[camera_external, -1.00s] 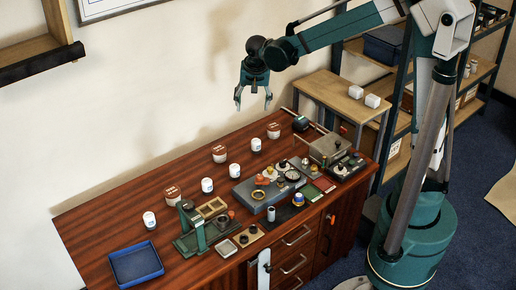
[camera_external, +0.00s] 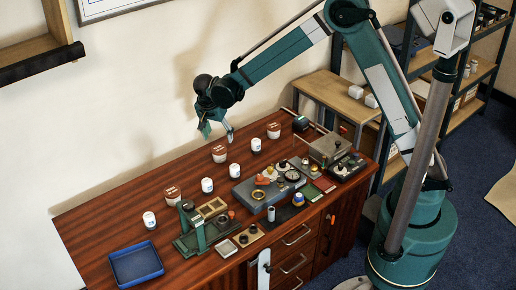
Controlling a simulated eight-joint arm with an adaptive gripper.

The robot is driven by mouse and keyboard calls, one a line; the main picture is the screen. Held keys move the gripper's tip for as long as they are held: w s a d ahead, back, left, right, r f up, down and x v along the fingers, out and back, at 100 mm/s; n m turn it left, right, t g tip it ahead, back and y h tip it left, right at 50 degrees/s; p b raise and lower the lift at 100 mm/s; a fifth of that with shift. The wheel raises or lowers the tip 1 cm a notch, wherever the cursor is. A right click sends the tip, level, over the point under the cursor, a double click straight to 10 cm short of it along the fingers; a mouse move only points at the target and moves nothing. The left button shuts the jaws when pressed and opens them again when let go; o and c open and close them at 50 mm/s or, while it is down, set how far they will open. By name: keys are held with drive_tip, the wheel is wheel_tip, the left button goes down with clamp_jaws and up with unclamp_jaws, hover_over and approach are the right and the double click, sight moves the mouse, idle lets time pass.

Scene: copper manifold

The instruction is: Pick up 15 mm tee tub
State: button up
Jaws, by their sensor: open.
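Several small tubs stand in a loose row along the back of the wooden bench; their labels are too small to read, so I cannot tell which is the 15 mm tee tub. Some are white with dark marks: one at the left (camera_external: 149,220), one mid-row (camera_external: 207,185), one beside it (camera_external: 234,171) and one further right (camera_external: 256,145). Others are white with reddish-brown labels: one at the left (camera_external: 172,195), one in the middle (camera_external: 219,154) and one at the right (camera_external: 273,131). My gripper (camera_external: 217,137) is open and empty, above the back of the bench near the middle brown-labelled tub.
A blue tray (camera_external: 136,264) lies at the bench's left end. A green press-like fixture (camera_external: 196,232), a grey block with fittings (camera_external: 262,194) and a grey box (camera_external: 328,149) occupy the front and right. A side table (camera_external: 340,97) holds white blocks.

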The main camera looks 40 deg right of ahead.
sight(219, 149)
drive_tip(key=shift+w+a+f+m, duration=0.15)
drive_tip(key=shift+a+f, duration=0.25)
drive_tip(key=shift+f, duration=0.15)
drive_tip(key=shift+w+a+f+m, duration=0.1)
drive_tip(key=shift+a+f+m, duration=0.05)
drive_tip(key=shift+a+f, duration=0.3)
drive_tip(key=shift+d+f, duration=0.15)
drive_tip(key=shift+x, duration=1.2)
drive_tip(key=shift+b, duration=0.3)
drive_tip(key=shift+b+x, duration=0.8)
drive_tip(key=shift+x, duration=1.8)
drive_tip(key=shift+d, duration=0.15)
drive_tip(key=shift+c, duration=0.4)
drive_tip(key=c, duration=1.2)
